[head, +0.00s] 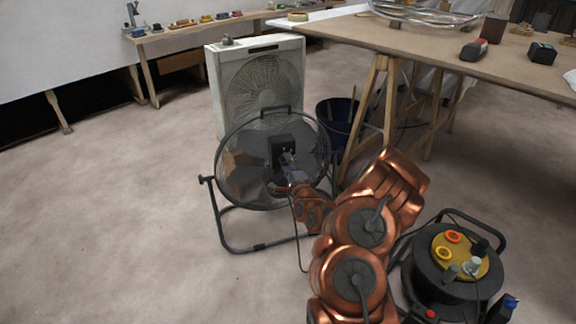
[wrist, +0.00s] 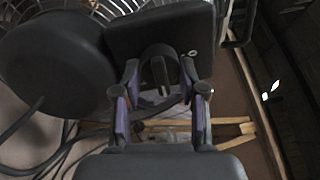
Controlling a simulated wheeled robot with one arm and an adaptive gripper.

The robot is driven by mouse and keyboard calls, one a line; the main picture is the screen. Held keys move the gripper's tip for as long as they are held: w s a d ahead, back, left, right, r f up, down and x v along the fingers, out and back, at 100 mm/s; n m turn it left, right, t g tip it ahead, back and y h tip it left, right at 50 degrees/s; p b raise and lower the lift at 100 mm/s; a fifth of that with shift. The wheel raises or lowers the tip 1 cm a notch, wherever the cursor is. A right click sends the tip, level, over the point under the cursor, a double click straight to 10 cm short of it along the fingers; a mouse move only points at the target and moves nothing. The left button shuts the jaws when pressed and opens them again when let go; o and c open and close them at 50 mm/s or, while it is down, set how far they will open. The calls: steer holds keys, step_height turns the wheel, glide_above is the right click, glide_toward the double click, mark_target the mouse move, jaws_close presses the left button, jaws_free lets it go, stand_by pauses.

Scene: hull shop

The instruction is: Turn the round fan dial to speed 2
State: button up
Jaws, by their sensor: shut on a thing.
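The black round floor fan (head: 222,180) stands on its tubular stand in the middle of the head view, with a dark box (head: 281,143) at its centre. In the wrist view the box (wrist: 150,32) fills the top middle, and the round dark dial (wrist: 159,62) with a raised ridge sits on its lower part. My gripper (wrist: 160,74) has one finger on each side of the dial and is shut on it. In the head view my gripper (head: 289,160) reaches the box and hides the dial. I cannot read any speed marks.
A white box fan (head: 228,85) stands behind the floor fan, with a dark bucket (head: 340,112) beside it. A wooden trestle table (head: 440,48) is at right. A cable reel (head: 425,270) stands at lower right. The floor at left is clear.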

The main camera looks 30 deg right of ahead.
steer(key=o, duration=1.1)
steer(key=shift+o, duration=0.2)
steer(key=v, duration=0.7)
steer(key=shift+s, duration=0.2)
steer(key=shift+a, duration=0.1)
